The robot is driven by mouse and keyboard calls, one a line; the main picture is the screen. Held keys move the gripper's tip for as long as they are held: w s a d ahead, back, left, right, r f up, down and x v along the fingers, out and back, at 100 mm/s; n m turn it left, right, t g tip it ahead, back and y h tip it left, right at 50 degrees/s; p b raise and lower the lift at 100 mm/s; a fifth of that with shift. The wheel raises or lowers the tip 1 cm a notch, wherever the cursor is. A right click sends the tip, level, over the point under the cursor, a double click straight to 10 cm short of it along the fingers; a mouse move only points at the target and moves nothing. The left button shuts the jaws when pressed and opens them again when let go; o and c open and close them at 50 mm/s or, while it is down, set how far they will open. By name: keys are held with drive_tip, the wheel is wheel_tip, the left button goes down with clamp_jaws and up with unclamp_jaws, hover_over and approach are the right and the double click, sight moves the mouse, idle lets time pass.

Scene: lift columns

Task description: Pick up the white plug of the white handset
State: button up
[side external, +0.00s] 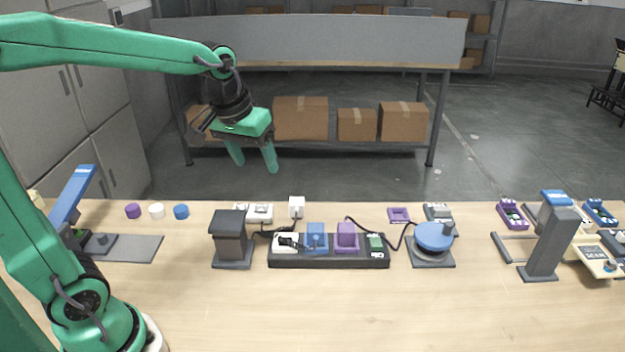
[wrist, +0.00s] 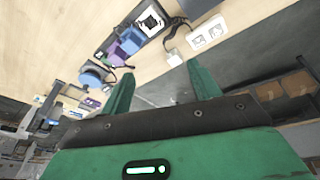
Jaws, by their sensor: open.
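My gripper (side external: 254,162) is open and empty, high above the far edge of the table; its fingers (wrist: 160,74) also show in the wrist view. The black power strip (side external: 330,264) on the table holds a white block (side external: 285,240) with a dark part on it, a blue block (side external: 317,238), a purple block (side external: 347,238) and a small green one (side external: 376,243). The white block also shows in the wrist view (wrist: 158,16). A separate small white block (side external: 297,206) stands behind the strip. I cannot tell which white piece is the handset's plug.
A white double socket (side external: 260,212) lies behind the strip. A dark grey stand (side external: 232,238) is left of it, a blue round device (side external: 434,237) right. A tall grey post (side external: 546,240) and a white device (side external: 597,260) stand farther right. Dark cables run around the strip.

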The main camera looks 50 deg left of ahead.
drive_tip(key=w+a+f+n+g, duration=0.2)
drive_tip(key=w+a+f+n, duration=0.1)
drive_tip(key=w+f, duration=0.55)
drive_tip(key=n+g, duration=0.1)
drive_tip(key=n, duration=0.1)
hover_over(297, 200)
wheel_tip(297, 200, down, 8)
drive_tip(key=shift+r, duration=0.2)
drive_tip(key=shift+w+f, duration=0.15)
drive_tip(key=shift+f, duration=0.15)
drive_tip(key=shift+s+f, duration=0.2)
drive_tip(key=shift+f, duration=3.65)
drive_tip(key=c, duration=1)
